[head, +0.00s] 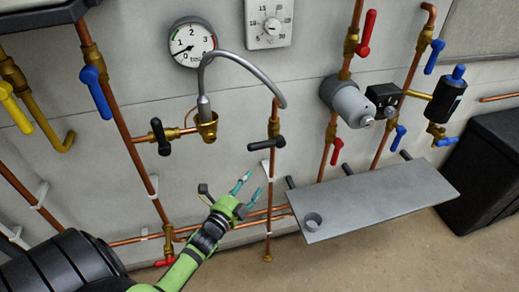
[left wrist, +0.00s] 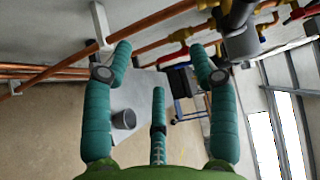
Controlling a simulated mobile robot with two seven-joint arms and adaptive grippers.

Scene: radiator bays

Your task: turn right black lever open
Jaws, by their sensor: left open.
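The right black lever (head: 266,143) sits on a brass valve on a vertical copper pipe, in the middle of the head view. Its handle lies about level, across the pipe. The left black lever (head: 160,137) stands roughly upright beside a brass fitting. My left gripper (head: 250,184), green with teal fingers, is below the right black lever, apart from it. Its fingers are spread and empty, which also shows in the left wrist view (left wrist: 160,55). I cannot make out the right black lever in the left wrist view. My right gripper is not in view.
A grey shelf (head: 390,195) with a small grey cup (head: 312,222) juts out right of my gripper. A curved grey hose (head: 245,62) arches above the lever. Red, blue and yellow levers and a gauge (head: 192,43) are on the wall. A black box (head: 490,170) stands right.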

